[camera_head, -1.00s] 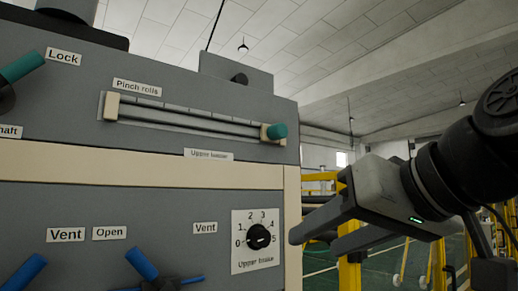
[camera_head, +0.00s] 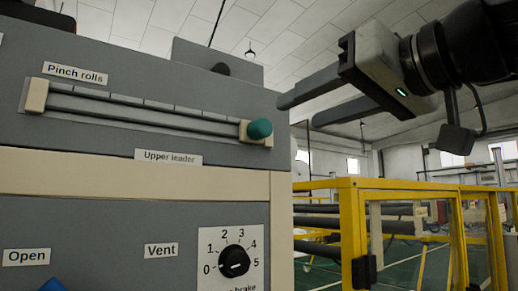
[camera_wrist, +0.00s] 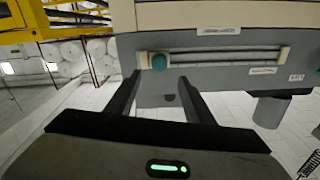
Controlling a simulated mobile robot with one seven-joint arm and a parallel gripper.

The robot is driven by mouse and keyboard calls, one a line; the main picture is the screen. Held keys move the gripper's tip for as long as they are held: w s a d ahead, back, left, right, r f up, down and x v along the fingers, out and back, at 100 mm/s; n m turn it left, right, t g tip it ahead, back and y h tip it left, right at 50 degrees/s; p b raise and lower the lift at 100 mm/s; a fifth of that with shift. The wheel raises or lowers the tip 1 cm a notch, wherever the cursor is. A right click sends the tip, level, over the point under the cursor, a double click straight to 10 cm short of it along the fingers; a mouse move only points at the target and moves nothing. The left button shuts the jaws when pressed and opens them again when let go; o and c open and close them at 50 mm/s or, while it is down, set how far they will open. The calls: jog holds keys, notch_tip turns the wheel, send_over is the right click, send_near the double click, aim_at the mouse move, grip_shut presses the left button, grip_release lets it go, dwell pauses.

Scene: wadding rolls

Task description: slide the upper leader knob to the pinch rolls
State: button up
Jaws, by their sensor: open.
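The upper leader knob (camera_head: 260,129) is a teal knob on a cream slider block at the right end of a slotted rail (camera_head: 150,109) on the grey panel. The "Pinch rolls" label (camera_head: 76,74) is above the rail's left end. The "Upper leader" label (camera_head: 168,157) is below the rail. My gripper (camera_head: 296,111) is open and empty, with its fingertips just right of and above the knob, apart from it. In the wrist view the knob (camera_wrist: 159,62) shows beyond the fingers (camera_wrist: 163,80), a little left of the middle between them.
A brake dial (camera_head: 234,261) and the "Vent" label (camera_head: 161,250) are on the lower panel. A cream strip (camera_head: 130,180) crosses the panel below the rail. A yellow guard fence (camera_head: 352,235) stands at the right. The space in front of the rail looks clear.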

aim_at(266, 127)
jog(key=p+x, duration=0.2)
jog(key=x, duration=0.9)
jog(key=shift+w+a, duration=0.2)
jog(key=shift+w, duration=0.1)
jog(key=shift+c, duration=0.5)
grip_shut()
